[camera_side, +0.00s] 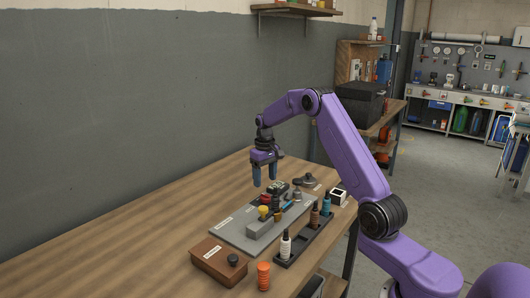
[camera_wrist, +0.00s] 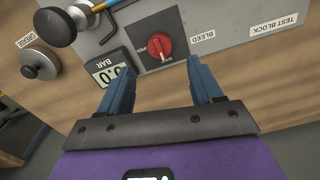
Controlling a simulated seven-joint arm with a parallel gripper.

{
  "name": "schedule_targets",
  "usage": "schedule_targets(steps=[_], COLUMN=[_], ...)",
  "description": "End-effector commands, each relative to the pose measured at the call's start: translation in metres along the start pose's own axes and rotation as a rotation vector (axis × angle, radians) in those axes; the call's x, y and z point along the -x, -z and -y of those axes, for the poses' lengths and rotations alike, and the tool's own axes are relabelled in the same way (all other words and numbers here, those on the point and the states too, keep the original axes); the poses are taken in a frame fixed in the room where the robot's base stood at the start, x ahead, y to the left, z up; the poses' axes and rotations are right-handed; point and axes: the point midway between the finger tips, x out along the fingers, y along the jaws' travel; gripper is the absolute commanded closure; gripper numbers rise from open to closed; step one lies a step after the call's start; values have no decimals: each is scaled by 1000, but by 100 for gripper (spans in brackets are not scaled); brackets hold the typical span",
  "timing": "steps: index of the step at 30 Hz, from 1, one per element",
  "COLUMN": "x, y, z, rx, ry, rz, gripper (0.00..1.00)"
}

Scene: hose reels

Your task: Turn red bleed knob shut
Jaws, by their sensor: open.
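The red bleed knob (camera_wrist: 159,46) sits on a dark square plate on the grey test block (camera_wrist: 225,22) in the wrist view. A pale mark runs across the knob; small lettering beside it appears to read OPEN at its left and SHUT below it. A BLEED label (camera_wrist: 202,36) is to its right. My gripper (camera_wrist: 160,76) is open and empty, its blue fingers on either side of the knob's position in the picture, not touching it. In the side view my gripper (camera_side: 264,176) points down above the far part of the grey block (camera_side: 228,234). The knob is small and hard to make out there.
A digital gauge (camera_wrist: 109,70) stands left of the knob, close to my left finger. A black knob (camera_wrist: 55,27) and a grease cap (camera_wrist: 39,64) are farther left. Bottles (camera_side: 285,245) line the block's near side. The table's left part is clear.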

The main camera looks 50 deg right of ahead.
Motion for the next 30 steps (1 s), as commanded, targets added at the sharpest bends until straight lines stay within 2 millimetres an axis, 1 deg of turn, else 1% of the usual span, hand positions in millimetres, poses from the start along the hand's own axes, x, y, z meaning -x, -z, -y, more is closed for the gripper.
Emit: schedule_targets(steps=[1, 9, 12, 15, 21, 30], x=[13, 68, 83, 95, 104, 105], y=[1, 1, 1, 1, 0, 0], z=[0, -1, 0, 0, 0, 0], rx=[0, 0, 0, 0, 1, 0], ry=[-1, -1, -1, -1, -1, 0], rz=[-6, -5, -4, -3, -1, 0], gripper=[35, 35, 35, 35, 35, 35])
